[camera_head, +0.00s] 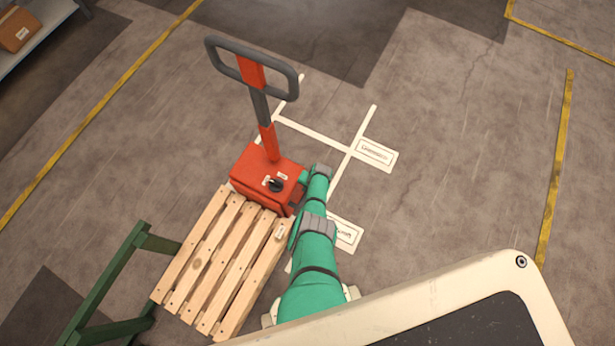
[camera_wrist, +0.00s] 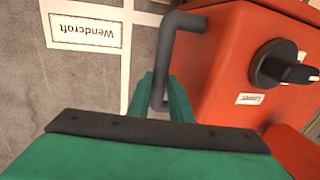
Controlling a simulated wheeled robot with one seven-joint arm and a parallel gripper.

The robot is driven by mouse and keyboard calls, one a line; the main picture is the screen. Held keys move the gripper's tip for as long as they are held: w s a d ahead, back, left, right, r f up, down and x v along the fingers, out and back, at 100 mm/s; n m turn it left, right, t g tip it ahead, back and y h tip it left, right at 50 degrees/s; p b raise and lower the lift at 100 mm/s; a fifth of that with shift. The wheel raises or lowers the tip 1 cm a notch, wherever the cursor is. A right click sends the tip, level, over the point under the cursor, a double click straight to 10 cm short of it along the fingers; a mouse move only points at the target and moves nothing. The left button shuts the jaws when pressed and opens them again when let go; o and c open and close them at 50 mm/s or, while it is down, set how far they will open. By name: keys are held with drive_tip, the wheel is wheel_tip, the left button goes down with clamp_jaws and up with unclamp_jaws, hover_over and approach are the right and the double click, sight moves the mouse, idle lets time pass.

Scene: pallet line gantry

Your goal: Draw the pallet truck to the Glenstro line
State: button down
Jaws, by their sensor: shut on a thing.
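The red pallet truck (camera_head: 263,180) stands on the grey floor, with a wooden pallet (camera_head: 220,262) at its lower side in the head view. Its tall grey loop handle (camera_head: 212,62) rises up. In the wrist view my gripper (camera_wrist: 162,88) is shut on a bent dark grey side bar (camera_wrist: 165,45) beside the red body (camera_wrist: 225,70). A black knob (camera_wrist: 285,65) sits on the body, near a small label that seems to read "Lower". White lines (camera_head: 315,134) mark the floor. One floor label (camera_wrist: 85,33) reads "Wendcroft", upside down. In the head view the labels are too small to read surely.
A green frame (camera_head: 110,275) stands close to the pallet's left side. A shelf with a box (camera_head: 16,30) is at the top left. Yellow lines (camera_head: 555,170) run along both sides. The floor above and right of the truck is clear.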

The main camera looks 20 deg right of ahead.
drive_tip(key=c, duration=1.6)
unclamp_jaws()
drive_tip(key=shift+w+d+r, duration=0.15)
drive_tip(key=shift+w+d, duration=0.05)
drive_tip(key=shift+d, duration=0.2)
drive_tip(key=shift+s+a, duration=0.1)
drive_tip(key=shift+a, duration=0.1)
drive_tip(key=shift+r, duration=0.1)
drive_tip(key=shift+s+d+r, duration=0.25)
drive_tip(key=shift+r, duration=1.45)
drive_tip(key=shift+s+d+r, duration=0.25)
drive_tip(key=shift+r, duration=1.5)
drive_tip(key=shift+s+d+r, duration=0.25)
drive_tip(key=shift+r, duration=1.45)
